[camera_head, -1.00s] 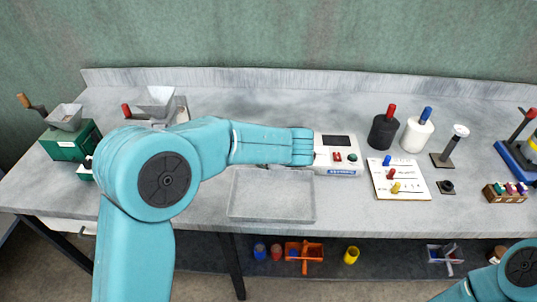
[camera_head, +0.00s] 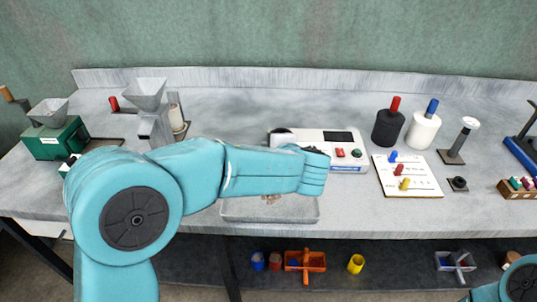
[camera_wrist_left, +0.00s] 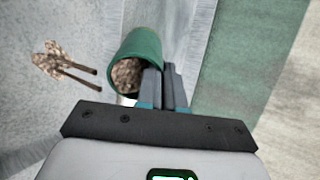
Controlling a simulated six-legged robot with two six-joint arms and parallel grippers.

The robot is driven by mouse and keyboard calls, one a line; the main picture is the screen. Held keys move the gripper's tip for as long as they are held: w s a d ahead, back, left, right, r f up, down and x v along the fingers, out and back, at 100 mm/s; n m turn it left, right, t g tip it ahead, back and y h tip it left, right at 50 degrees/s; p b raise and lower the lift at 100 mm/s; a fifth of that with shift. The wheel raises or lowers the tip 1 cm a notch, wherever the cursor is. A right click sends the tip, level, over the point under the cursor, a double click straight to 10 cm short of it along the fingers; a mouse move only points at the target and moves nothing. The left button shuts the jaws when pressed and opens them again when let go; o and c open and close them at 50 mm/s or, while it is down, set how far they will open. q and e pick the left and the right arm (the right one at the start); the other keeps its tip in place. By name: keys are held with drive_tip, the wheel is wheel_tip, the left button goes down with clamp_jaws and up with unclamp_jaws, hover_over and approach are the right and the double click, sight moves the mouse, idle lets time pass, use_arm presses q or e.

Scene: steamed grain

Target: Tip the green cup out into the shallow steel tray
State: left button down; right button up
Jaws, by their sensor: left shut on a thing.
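The shallow steel tray (camera_head: 270,217) lies at the front of the bench, partly behind my left arm. A little brown grain (camera_head: 270,199) shows in it. In the left wrist view, my left gripper (camera_wrist_left: 164,80) is shut on the wall of the green cup (camera_wrist_left: 138,44). The cup's mouth faces the camera and brown grain (camera_wrist_left: 127,76) is inside it. Separate grain (camera_wrist_left: 62,62) shows to the left over a grey surface. In the head view the cup and fingertips are hidden behind my arm. My right gripper is out of view.
A white instrument (camera_head: 325,136) stands behind the tray. A board with coloured pegs (camera_head: 408,177) lies to its right, with black (camera_head: 388,127) and white (camera_head: 422,130) bottles behind. A green grinder (camera_head: 55,140) and steel hopper (camera_head: 147,93) stand left.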

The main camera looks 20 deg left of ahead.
use_arm(q)
drive_tip(key=shift+s+d+f+t+y+b, duration=0.45)
drive_tip(key=shift+t+b, duration=0.25)
drive_tip(key=shift+b, duration=1.15)
drive_tip(key=shift+s+t+y+b, duration=0.15)
drive_tip(key=shift+t+y+b, duration=0.3)
drive_tip(key=shift+b, duration=0.65)
drive_tip(key=t+y+b, duration=0.1)
drive_tip(key=b, duration=0.2)
drive_tip(key=s+d+t+y+b, duration=0.1)
drive_tip(key=t+b, duration=0.1)
drive_tip(key=b, duration=0.1)
drive_tip(key=s+t+y+b, duration=0.1)
drive_tip(key=b, duration=0.2)
drive_tip(key=shift+d+r+t+y+b, duration=0.25)
drive_tip(key=shift+d+r+y+b, duration=0.05)
drive_tip(key=shift+r+b, duration=0.1)
drive_tip(key=shift+w, duration=0.1)
